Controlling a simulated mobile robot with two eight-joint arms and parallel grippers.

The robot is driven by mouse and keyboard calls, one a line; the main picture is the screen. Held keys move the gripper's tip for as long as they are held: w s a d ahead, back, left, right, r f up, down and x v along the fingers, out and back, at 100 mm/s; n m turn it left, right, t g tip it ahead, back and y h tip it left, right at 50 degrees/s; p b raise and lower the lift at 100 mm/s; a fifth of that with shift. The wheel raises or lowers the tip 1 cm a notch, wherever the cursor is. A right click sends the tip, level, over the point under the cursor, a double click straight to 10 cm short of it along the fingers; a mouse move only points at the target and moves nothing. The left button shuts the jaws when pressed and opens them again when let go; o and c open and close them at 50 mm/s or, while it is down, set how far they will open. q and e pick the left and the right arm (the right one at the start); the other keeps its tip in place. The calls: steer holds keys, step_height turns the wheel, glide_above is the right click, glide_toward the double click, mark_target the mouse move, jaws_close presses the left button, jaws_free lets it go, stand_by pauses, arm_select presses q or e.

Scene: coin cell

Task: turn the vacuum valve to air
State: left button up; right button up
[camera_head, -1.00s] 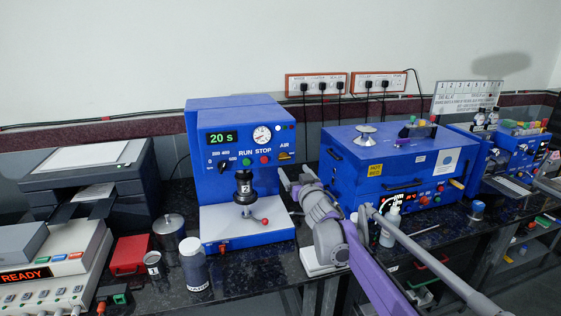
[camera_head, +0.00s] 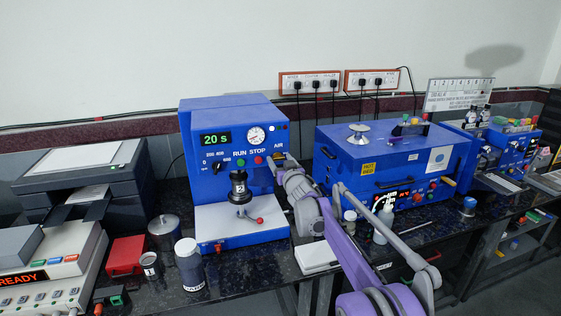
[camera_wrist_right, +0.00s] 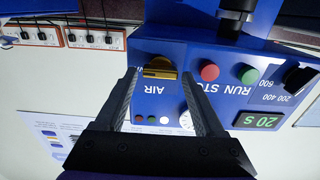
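The vacuum valve (camera_wrist_right: 160,69) is a brass-yellow knob on the blue machine's front panel (camera_head: 225,166), beside the AIR label. In the right wrist view, which is upside down, its handle lies across the picture. My right gripper (camera_wrist_right: 159,84) is open, with one finger to each side of the valve in that view. I see no clear contact. In the head view my right gripper (camera_head: 284,163) is at the panel's right edge and largely hides the valve. My left gripper is not in view.
A red button (camera_wrist_right: 209,72) and a green button (camera_wrist_right: 249,74) sit beside the valve. A black dial (camera_wrist_right: 299,79) is farther along. The panel has a display reading 20 s (camera_head: 216,138) and a gauge (camera_head: 256,135). A blue oven-like box (camera_head: 390,160) stands close on the right.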

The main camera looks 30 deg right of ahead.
jaws_close()
steer(key=shift+n, duration=0.3)
steer(key=n, duration=0.4)
steer(key=shift+a+p, duration=0.1)
steer(key=shift+p, duration=0.3)
steer(key=n+p, duration=0.1)
steer(key=n, duration=0.3)
steer(key=shift+n, duration=0.4)
steer(key=n+p, duration=0.1)
steer(key=n, duration=0.3)
steer(key=shift+a+p, duration=0.1)
steer(key=shift+p, duration=0.2)
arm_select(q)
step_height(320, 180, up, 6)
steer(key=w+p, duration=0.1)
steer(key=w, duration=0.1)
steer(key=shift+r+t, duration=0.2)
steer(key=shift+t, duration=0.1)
arm_select(e)
steer(key=shift+f+n, duration=0.15)
steer(key=shift+n, duration=2.15)
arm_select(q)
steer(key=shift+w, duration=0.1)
